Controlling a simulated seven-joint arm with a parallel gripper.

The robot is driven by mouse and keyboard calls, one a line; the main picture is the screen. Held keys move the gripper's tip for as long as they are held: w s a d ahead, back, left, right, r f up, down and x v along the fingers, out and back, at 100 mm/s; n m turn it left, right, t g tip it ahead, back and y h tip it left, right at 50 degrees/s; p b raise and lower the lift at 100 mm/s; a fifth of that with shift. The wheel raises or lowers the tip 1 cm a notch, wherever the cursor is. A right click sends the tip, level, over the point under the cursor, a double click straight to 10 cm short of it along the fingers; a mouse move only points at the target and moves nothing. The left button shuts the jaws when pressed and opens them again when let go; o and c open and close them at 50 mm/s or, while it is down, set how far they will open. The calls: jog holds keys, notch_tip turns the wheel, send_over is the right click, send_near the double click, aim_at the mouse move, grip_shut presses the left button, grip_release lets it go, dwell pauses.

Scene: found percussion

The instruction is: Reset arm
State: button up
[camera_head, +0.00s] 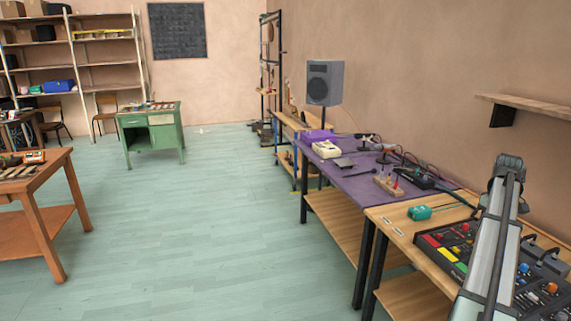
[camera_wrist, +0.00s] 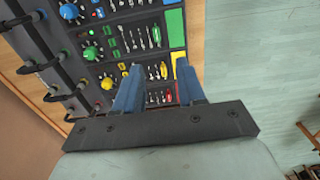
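My gripper (camera_wrist: 160,86) shows in the wrist view with its two blue fingers spread apart and nothing between them. It points down over the edge of a mixing console (camera_wrist: 112,48) with coloured knobs, switches and pads. In the head view my grey arm rises at the lower right in front of the same console (camera_head: 449,249) and covers part of it. The gripper's fingers cannot be made out in the head view.
The console sits on a wooden table (camera_head: 388,222). A teal object (camera_head: 420,213) lies near it. A purple-topped table (camera_head: 352,184) holds cables and devices, with a speaker (camera_head: 325,83) behind. A wall shelf (camera_head: 530,106) is at the right.

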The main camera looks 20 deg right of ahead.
jog(key=w+a+f, duration=0.4)
jog(key=a+f, duration=0.3)
jog(key=a, duration=0.2)
jog(key=w+a+f, duration=0.5)
jog(key=a+f, duration=0.1)
jog(key=a, duration=0.4)
jog(key=w+a+f, duration=0.4)
jog(key=a+f, duration=0.3)
jog(key=a, duration=0.2)
jog(key=s+a+f, duration=0.2)
jog(key=a+f, duration=0.3)
jog(key=a, duration=0.5)
jog(key=s+a+f, duration=0.1)
jog(key=a+f, duration=0.4)
jog(key=a, duration=0.5)
jog(key=s+a+f, duration=0.2)
jog(key=a+f, duration=0.3)
jog(key=a, duration=0.5)
jog(key=s+a+f, duration=0.4)
jog(key=s+a, duration=0.1)
jog(key=a, duration=0.3)
jog(key=s+f+g, duration=0.3)
jog(key=s+f, duration=0.7)
jog(key=s, duration=0.4)
jog(key=s+f+g, duration=0.3)
jog(key=s+f, duration=0.7)
jog(key=s, duration=0.5)
jog(key=shift+d+g, duration=0.25)
jog(key=shift+g, duration=0.15)
